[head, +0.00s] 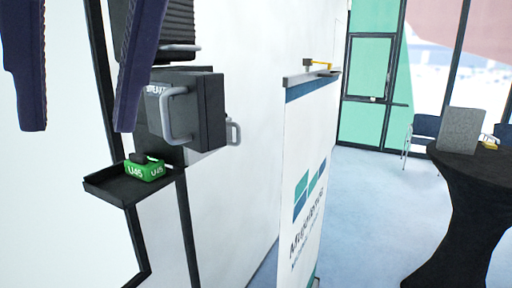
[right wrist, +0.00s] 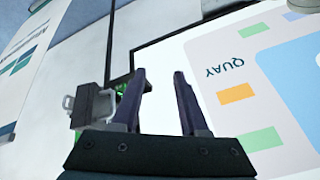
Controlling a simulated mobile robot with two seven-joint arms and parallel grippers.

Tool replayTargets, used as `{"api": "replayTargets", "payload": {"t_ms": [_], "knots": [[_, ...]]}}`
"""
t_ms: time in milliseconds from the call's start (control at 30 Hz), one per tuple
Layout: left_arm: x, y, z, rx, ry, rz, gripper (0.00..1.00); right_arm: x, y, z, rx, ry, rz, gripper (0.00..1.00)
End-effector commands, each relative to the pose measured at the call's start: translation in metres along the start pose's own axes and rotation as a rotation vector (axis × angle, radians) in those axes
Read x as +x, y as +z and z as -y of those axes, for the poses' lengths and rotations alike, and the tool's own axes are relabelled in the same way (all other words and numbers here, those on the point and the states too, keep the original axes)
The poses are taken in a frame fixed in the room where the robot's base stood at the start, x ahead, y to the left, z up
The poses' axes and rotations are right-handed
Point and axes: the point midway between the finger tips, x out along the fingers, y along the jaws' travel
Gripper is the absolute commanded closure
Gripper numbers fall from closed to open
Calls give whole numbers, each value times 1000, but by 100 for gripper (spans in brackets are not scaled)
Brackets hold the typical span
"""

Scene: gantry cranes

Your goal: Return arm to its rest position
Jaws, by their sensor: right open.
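My right gripper (head: 80,130) hangs at the upper left of the head view, its two dark purple fingers pointing down and well apart. In the right wrist view, the right gripper (right wrist: 159,72) has nothing between its fingers. A green block marked U45 (head: 145,172) rests on a small black tray (head: 112,188), below and to the right of the fingers in the head view. A green bit of it (right wrist: 121,88) shows in the right wrist view, mostly hidden behind the left finger. My left gripper is in neither view.
A dark box with grey handles (head: 205,112) stands above the tray. A tall banner (head: 305,165) is right of it. A black-draped round table (head: 460,200) and chairs are at far right. A printed board marked QUAY (right wrist: 225,70) shows in the wrist view. Blue floor between is clear.

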Motion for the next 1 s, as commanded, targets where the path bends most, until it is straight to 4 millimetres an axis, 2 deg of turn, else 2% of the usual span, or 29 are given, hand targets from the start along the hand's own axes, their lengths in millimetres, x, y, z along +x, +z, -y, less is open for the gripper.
{"api": "replayTargets", "payload": {"t_ms": [167,267,367,467,567,700,800,900,1000], "knots": [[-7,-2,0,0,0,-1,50,21,10,-12,56,-98,-39,56],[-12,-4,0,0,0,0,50,37,23,-27,113,-142,-77,56],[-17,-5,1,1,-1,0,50,54,44,-50,187,-152,-115,56],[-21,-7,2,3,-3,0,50,70,74,-76,263,-120,-142,56],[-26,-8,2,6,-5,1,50,82,116,-103,330,-51,-144,56],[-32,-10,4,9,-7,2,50,87,188,-140,392,97,-101,56],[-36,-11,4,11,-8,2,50,81,241,-159,402,210,-45,56],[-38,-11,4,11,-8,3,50,70,283,-173,392,304,14,56],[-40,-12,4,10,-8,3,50,61,309,-180,376,366,58,56]]}}
